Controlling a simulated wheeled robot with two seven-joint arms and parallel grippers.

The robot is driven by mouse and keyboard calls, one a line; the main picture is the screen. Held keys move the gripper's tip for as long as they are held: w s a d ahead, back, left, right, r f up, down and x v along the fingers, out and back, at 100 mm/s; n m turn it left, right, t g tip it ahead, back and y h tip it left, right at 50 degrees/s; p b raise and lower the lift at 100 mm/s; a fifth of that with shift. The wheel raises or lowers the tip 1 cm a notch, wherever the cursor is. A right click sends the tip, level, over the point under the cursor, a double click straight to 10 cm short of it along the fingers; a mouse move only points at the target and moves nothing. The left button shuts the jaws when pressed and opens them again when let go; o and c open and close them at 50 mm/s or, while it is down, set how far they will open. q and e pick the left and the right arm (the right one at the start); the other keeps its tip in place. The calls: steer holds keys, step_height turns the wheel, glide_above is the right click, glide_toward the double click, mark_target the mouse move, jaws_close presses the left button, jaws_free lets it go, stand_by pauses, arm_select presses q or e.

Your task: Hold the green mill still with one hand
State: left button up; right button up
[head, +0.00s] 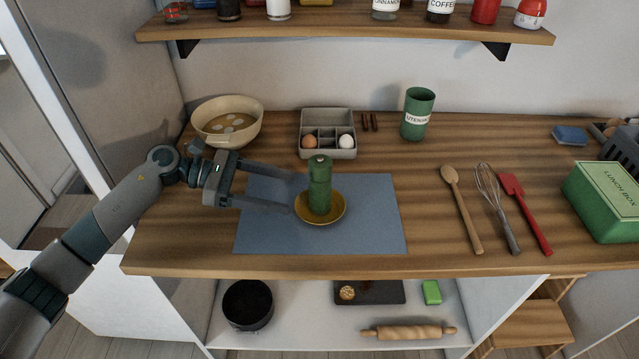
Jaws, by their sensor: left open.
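The green mill (319,186) stands upright in a small yellow-brown dish (321,219) on a blue-grey mat (372,232). My left gripper (293,192) reaches in from the left with its fingers open, pointing right toward the mill. The fingertips end close to the mill's left side. I cannot tell whether they touch it. My right gripper is not in view.
Behind the mat are a bowl (251,125), a grey egg tray (328,153) and a green utensil cup (417,114). At the right lie a wooden spoon (462,210), a whisk (498,212), a red spatula (526,215) and a green lunch box (606,198).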

mark_target(315, 198)
arm_select(q)
steer(key=shift+x, duration=4.25)
steer(key=c, duration=1.1)
steer(key=o, duration=0.6)
steer(key=shift+c, duration=0.2)
steer(key=c, duration=0.8)
